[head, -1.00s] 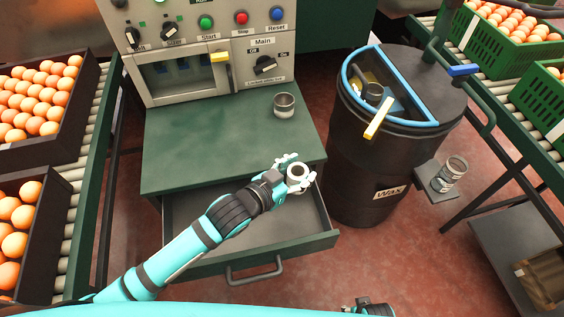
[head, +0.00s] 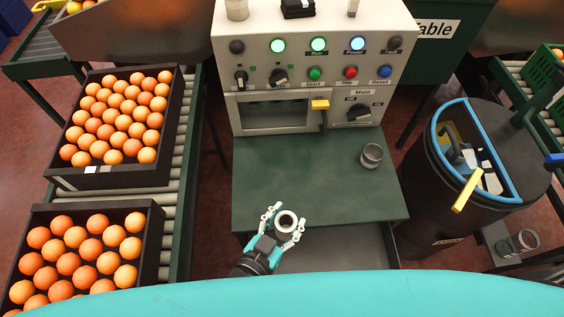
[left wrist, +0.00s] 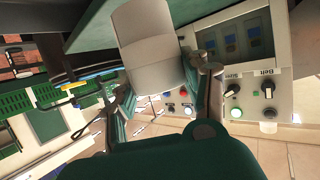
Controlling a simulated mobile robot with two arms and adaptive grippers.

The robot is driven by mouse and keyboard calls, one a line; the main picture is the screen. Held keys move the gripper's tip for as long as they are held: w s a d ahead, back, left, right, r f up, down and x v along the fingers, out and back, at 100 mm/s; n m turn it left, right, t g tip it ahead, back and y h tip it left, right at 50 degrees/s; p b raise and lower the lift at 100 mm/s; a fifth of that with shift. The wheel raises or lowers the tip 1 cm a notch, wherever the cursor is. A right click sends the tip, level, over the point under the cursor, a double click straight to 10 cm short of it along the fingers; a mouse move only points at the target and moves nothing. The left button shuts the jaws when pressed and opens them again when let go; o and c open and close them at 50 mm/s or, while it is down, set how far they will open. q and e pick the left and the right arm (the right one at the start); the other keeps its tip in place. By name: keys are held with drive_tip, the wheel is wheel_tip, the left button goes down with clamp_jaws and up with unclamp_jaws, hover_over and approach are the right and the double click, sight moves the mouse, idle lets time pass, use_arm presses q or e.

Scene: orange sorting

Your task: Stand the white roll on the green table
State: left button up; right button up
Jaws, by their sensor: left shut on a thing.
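The white roll (head: 286,221) is held between the fingers of my left gripper (head: 283,226), with its open end facing up in the head view. It shows large in the left wrist view (left wrist: 152,55), between the two fingers. My left gripper is shut on it at the front edge of the green table (head: 300,180). I cannot tell whether the roll touches the table. My right gripper does not show in the views of this moment.
A grey metal cup (head: 371,156) stands at the table's right side. A control panel (head: 315,75) rises behind the table. An open drawer (head: 340,245) is below its front edge. Orange crates (head: 75,185) lie left and a black barrel (head: 430,200) right. The table's middle is clear.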

use_arm(q)
drive_tip(key=w+a+f, duration=0.1)
drive_tip(key=w, duration=0.4)
drive_tip(key=w+f, duration=0.1)
drive_tip(key=w, duration=0.3)
drive_tip(key=w+a+f, duration=0.1)
drive_tip(key=w+f, duration=0.1)
drive_tip(key=w, duration=0.3)
drive_tip(key=shift+w+a, duration=0.35)
drive_tip(key=shift+f, duration=0.45)
drive_tip(key=shift+f, duration=0.2)
drive_tip(key=o, duration=1.1)
drive_tip(key=shift+o, duration=0.2)
